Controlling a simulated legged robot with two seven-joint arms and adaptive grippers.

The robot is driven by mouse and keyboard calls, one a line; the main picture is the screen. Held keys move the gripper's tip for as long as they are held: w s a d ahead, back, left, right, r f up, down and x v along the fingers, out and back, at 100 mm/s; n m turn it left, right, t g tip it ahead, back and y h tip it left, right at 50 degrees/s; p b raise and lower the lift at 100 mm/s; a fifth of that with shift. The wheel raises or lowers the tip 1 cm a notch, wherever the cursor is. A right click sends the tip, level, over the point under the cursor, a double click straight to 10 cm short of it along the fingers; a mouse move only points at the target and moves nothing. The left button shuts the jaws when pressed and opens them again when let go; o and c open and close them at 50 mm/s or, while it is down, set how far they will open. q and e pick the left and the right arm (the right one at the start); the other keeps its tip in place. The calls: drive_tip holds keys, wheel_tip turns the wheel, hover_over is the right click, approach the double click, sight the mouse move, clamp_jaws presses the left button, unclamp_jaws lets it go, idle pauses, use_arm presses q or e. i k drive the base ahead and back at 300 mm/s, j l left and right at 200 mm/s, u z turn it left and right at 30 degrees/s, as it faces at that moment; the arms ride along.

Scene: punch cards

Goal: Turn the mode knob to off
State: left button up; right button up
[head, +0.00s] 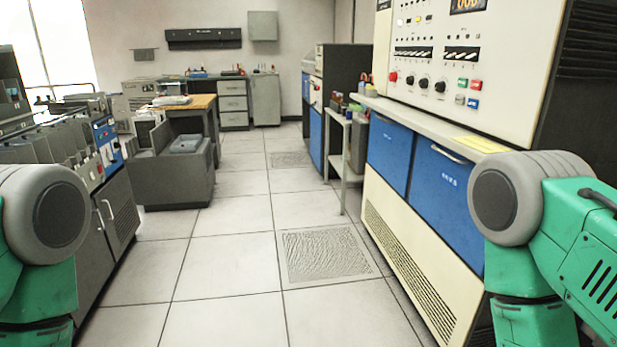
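A tall cream control panel (490,52) stands at the right, with lights, switches and buttons on its face. Several small round black knobs sit in a row on it, one of them here (424,83), beside a red one (393,77). Their labels are too small to read, so I cannot tell which is the mode knob or where it points. Parts of my two green and grey arms show at the lower left and lower right edges. Neither gripper is in view.
A cream ledge (440,126) juts out below the panel, above blue cabinet doors (440,178). A grey card machine (92,165) stands at the left. A grey bin unit (172,180) and a wooden-topped table (190,102) stand farther back. The tiled floor (228,265) between is clear.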

sight(392, 76)
drive_tip(key=i, duration=1.7)
drive_tip(key=i+z, duration=0.35)
drive_tip(key=i+j+z, duration=0.2)
drive_tip(key=i+z, duration=0.2)
drive_tip(key=i+j+z, duration=0.35)
drive_tip(key=k+l, duration=0.05)
drive_tip(key=l, duration=0.05)
